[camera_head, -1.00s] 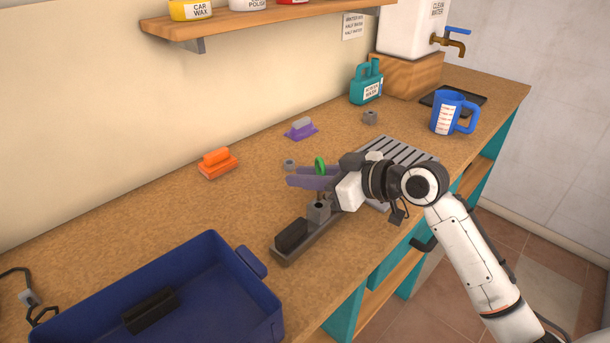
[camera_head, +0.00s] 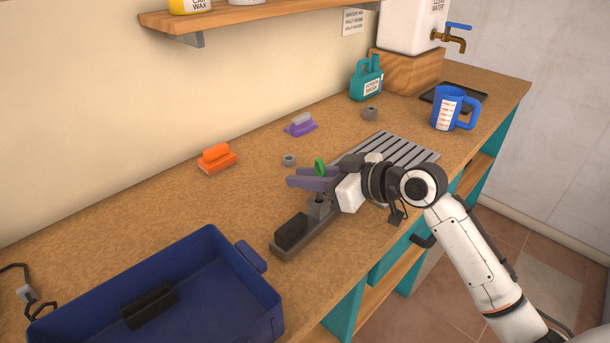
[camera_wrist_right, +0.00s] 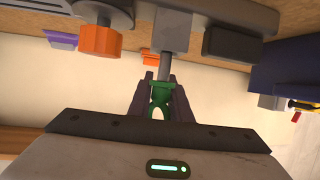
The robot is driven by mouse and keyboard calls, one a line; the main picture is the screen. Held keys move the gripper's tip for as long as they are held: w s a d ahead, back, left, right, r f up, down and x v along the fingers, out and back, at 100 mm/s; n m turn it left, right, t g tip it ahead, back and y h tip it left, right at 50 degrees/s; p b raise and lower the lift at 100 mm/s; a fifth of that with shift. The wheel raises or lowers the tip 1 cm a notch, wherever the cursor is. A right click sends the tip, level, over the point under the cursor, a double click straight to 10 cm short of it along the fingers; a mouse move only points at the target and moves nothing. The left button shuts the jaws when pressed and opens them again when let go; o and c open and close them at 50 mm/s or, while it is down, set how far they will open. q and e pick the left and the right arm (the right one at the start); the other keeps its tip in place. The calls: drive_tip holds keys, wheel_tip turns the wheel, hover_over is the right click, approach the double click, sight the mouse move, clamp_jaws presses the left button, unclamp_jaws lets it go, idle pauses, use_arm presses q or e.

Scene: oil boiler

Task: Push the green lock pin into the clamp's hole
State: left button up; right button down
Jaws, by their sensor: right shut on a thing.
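The green lock pin (camera_head: 320,167) is held between the fingers of my right gripper (camera_head: 305,178), above the grey clamp block (camera_head: 318,207). In the right wrist view the pin's green ring (camera_wrist_right: 158,102) sits between the two dark fingers, and its grey shaft (camera_wrist_right: 164,68) runs to the clamp block (camera_wrist_right: 174,30). The shaft lines up with the block. I cannot tell how deep its tip is in the hole, since the contact is small and shaded. My left gripper is out of view.
A dark blue tray (camera_head: 215,245) stands at the front left. Orange (camera_head: 216,160) and purple (camera_head: 300,125) handled blocks lie behind the clamp base (camera_head: 278,250). A slatted grey grate (camera_head: 400,148) lies behind my right wrist. A blue measuring jug (camera_head: 447,110) stands farther right.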

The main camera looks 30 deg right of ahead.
drive_tip(key=shift+f+b, duration=1.05)
drive_tip(key=shift+f, duration=0.65)
drive_tip(key=c, duration=1.5)
unclamp_jaws()
drive_tip(key=shift+c, duration=0.2)
drive_tip(key=shift+s+d+r, duration=0.1)
drive_tip(key=shift+s+d, duration=0.05)
drive_tip(key=shift+s, duration=0.05)
drive_tip(key=v, duration=1)
drive_tip(key=shift+b, duration=0.3)
